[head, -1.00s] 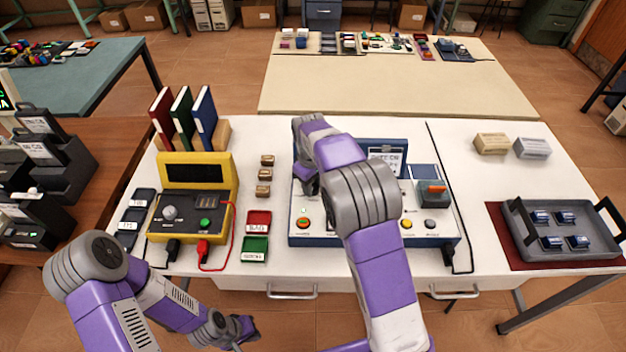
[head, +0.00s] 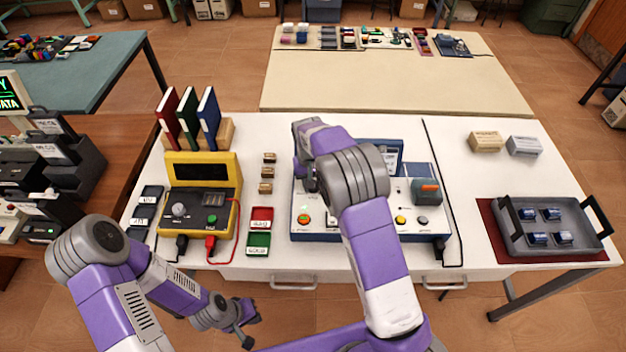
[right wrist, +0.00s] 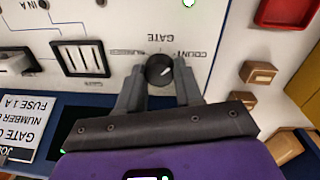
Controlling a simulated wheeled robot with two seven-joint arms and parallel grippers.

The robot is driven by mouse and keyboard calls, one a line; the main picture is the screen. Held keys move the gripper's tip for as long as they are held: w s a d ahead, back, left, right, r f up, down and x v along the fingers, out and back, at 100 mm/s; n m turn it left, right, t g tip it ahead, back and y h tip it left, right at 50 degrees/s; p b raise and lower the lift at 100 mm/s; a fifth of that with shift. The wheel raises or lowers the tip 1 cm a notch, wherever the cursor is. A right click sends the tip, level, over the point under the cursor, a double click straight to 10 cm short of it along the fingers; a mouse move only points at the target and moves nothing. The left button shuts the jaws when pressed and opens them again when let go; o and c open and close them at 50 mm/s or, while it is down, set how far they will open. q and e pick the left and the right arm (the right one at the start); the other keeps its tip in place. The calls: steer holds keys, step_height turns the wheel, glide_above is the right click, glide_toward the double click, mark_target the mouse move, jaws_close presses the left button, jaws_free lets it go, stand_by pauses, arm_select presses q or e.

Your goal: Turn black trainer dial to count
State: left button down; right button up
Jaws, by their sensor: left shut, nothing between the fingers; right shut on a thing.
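The blue-edged trainer (head: 330,232) stands mid-table in the head view, partly hidden by my right arm. The right wrist view shows its white panel upside down, with the black dial (right wrist: 160,69) below the word GATE. The COUNT label (right wrist: 192,52) is to the right of the dial and the NUMBER label (right wrist: 127,50) to the left. My right gripper (right wrist: 160,82) is shut on the dial, a finger on each side. The dial's pale mark is small, so its exact setting is unclear. My left gripper (head: 247,335) is shut and empty, in front of the table.
A yellow meter (head: 200,207) stands left of the trainer, with red (head: 262,214) and green (head: 258,244) trays between them. Upright books (head: 188,122) are behind the meter. A grey tray (head: 507,230) sits at right.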

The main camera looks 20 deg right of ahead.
stand_by(0.4)
steer(key=o, duration=1)
steer(key=r, duration=0.3)
steer(key=r+p, duration=0.1)
steer(key=r, duration=0.3)
steer(key=shift+a+r, duration=0.2)
steer(key=shift+r, duration=0.1)
